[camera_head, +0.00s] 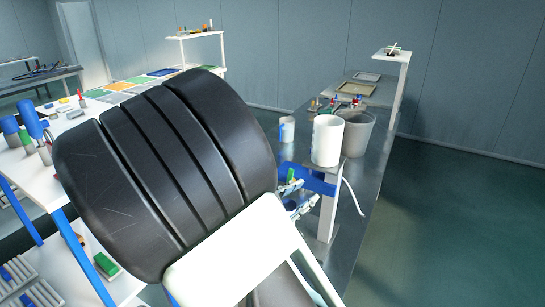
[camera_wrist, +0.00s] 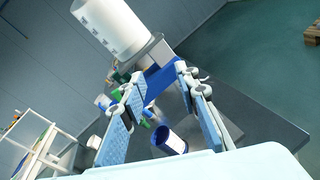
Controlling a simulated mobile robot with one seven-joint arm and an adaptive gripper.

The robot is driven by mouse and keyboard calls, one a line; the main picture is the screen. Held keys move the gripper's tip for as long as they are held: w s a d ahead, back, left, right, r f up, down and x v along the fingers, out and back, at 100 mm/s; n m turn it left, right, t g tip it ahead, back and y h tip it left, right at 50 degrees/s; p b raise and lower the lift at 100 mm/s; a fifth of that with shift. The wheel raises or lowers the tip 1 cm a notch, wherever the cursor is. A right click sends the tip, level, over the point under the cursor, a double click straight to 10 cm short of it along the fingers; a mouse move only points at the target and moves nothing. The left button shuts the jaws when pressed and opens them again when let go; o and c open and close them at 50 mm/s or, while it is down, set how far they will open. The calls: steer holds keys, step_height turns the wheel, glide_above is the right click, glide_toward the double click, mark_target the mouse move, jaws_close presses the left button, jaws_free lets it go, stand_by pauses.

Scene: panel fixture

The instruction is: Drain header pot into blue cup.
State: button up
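The white header pot (camera_head: 327,140) stands upright on a white post (camera_head: 329,205) at the right bench; its lower part shows at the upper left of the wrist view (camera_wrist: 112,28). A blue bracket (camera_head: 320,182) sits below the pot, with a small green part (camera_head: 291,175) beside it. In the wrist view a blue cup (camera_wrist: 170,141) with a pale patch stands on the dark bench, seen between my fingers. My gripper (camera_wrist: 159,76) is open and empty, its blue-padded fingers spread. The bracket (camera_wrist: 162,82) lies beyond the fingertips; contact cannot be told. My arm hides much in the head view.
A grey bucket (camera_head: 358,134) stands right behind the pot, and a white cup with a blue mark (camera_head: 287,130) to its left. A white tube (camera_head: 353,197) hangs near the post. Trays (camera_head: 356,89) and small items lie farther back.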

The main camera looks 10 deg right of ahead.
mark_target(290, 175)
steer(key=w+a+f+n+t+y, duration=0.1)
steer(key=w+a+n+t+y, duration=0.1)
steer(key=a+n+t, duration=0.35)
steer(key=shift+g, duration=0.75)
steer(key=x, duration=0.6)
steer(key=a+p+x, duration=0.1)
steer(key=x, duration=0.3)
steer(key=shift+w+f, duration=0.3)
steer(key=shift+w, duration=0.05)
steer(key=shift+c, duration=0.3)
jaws_close()
